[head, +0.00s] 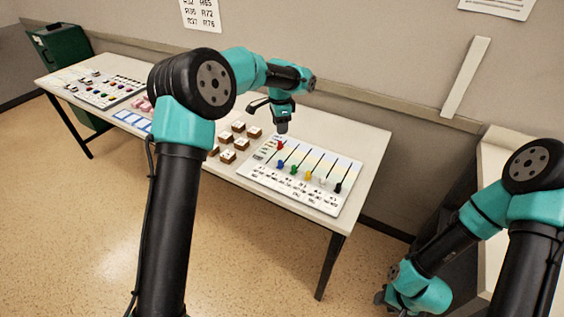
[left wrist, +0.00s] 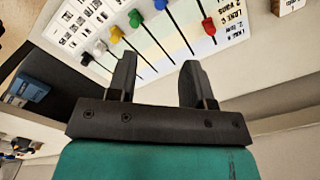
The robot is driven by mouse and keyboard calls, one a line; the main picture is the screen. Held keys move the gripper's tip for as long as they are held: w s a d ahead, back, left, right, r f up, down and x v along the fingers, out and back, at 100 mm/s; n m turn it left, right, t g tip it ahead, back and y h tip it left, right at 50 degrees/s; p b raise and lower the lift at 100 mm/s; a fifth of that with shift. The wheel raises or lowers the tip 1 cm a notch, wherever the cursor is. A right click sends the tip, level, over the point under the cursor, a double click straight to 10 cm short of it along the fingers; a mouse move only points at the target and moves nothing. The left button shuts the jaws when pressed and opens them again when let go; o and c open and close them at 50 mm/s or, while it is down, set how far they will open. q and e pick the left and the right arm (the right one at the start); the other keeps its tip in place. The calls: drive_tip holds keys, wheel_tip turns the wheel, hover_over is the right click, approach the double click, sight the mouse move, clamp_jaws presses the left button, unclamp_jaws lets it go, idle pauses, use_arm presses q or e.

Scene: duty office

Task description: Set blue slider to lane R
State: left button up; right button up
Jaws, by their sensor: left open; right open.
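The blue slider (head: 280,164) is a small knob on the white slider board (head: 345,205), at the near end of its lane, between the red and green sliders. It also shows at the top edge of the left wrist view (left wrist: 160,4). My left gripper (head: 282,128) hangs open and empty above the board's far left part. In the left wrist view its two fingers (left wrist: 158,68) are apart with nothing between them, and the blue slider lies beyond them. My right gripper (head: 382,297) is low at the right, off the table, and its fingers are hard to make out.
The red slider (head: 279,145) sits farther up its lane, left of the blue one. Green (head: 293,169), yellow (head: 308,175), white and black (head: 338,187) sliders stand to the right. Several wooden blocks (head: 227,156) lie left of the board. Bare table (head: 362,140) lies behind it.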

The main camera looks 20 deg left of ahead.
sight(280, 161)
idle(0.3)
use_arm(q)
wheel_tip(280, 161, down, 18)
drive_tip(key=shift+r, duration=0.25)
idle(0.5)
clamp_jaws()
idle(0.4)
